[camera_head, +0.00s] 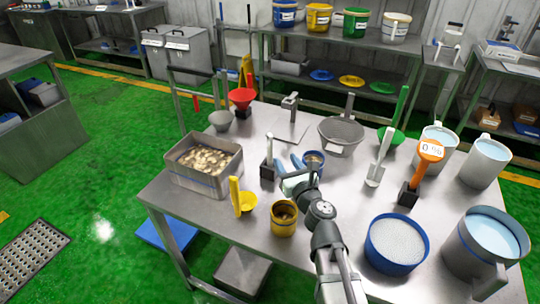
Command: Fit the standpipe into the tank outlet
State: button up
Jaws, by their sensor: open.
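My gripper (289,166) is open over the middle of the steel table, with bluish fingers spread and nothing seen between them. A small blue-rimmed cup (313,160) stands just right of the fingers. An upright grey-white piece in a dark base (268,160) stands just left of them. I cannot tell which piece is the standpipe. A rectangular steel tub (232,179) with pale lumps inside stands at the table's left. No outlet can be made out, and I cannot tell which vessel is the tank.
A yellow scoop (243,204) and a yellow cup (283,230) stand left of my arm. A blue tub (372,250) of pale beads stands to its right. A white scoop (376,172), an orange-headed tool (430,152) and steel jugs (482,165) crowd the right side.

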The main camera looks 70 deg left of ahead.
aim_at(271, 142)
jog(key=shift+s+a+f, duration=0.1)
jog(key=shift+s+a, duration=0.05)
jog(key=shift+a, duration=3.1)
jog(key=shift+s+a+f, duration=0.1)
jog(key=shift+a, duration=3.15)
grip_shut()
